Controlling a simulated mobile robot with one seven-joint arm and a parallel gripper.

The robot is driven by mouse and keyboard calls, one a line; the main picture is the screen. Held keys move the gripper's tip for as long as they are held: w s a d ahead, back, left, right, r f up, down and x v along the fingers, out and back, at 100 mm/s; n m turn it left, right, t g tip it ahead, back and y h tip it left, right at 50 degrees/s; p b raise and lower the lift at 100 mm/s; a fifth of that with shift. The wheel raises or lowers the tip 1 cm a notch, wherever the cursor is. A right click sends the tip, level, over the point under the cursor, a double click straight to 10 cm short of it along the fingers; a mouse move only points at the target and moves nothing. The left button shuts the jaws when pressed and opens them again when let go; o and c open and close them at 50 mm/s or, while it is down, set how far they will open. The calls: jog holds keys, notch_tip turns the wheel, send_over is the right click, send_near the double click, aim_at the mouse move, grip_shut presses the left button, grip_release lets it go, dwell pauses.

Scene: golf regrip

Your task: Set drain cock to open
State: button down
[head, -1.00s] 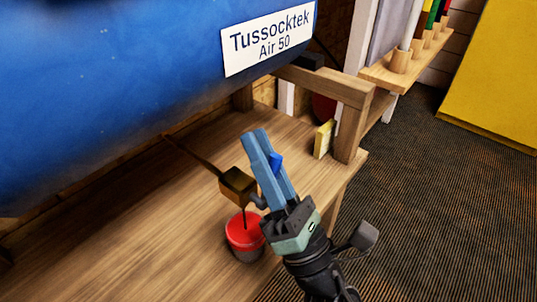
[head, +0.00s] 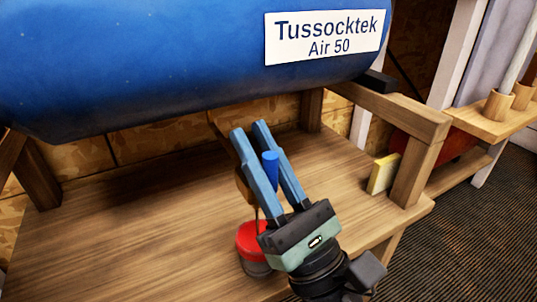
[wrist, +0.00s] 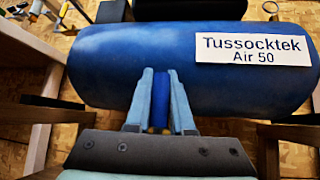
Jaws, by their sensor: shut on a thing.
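The drain cock's blue handle (head: 270,166) stands about upright below the blue tank. My gripper (head: 250,129) has its two light blue fingers either side of this handle and is shut on it. The wrist view shows the darker blue handle (wrist: 160,98) between my fingers (wrist: 160,75), with a little brass at its base. The cock's brass body (head: 243,188) is mostly hidden behind my left finger in the head view. I cannot read the valve's open or closed position from markings.
A red-topped cup (head: 250,240) stands on the wooden shelf (head: 130,235) under the cock. The blue tank (head: 150,60) hangs above. A wooden post (head: 415,170) and a yellow block (head: 383,174) are to the right. The shelf's left side is clear.

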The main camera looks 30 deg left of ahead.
dwell(0.4)
jog(key=c, duration=0.8)
grip_release()
jog(key=p+v, duration=0.3)
jog(key=v, duration=1)
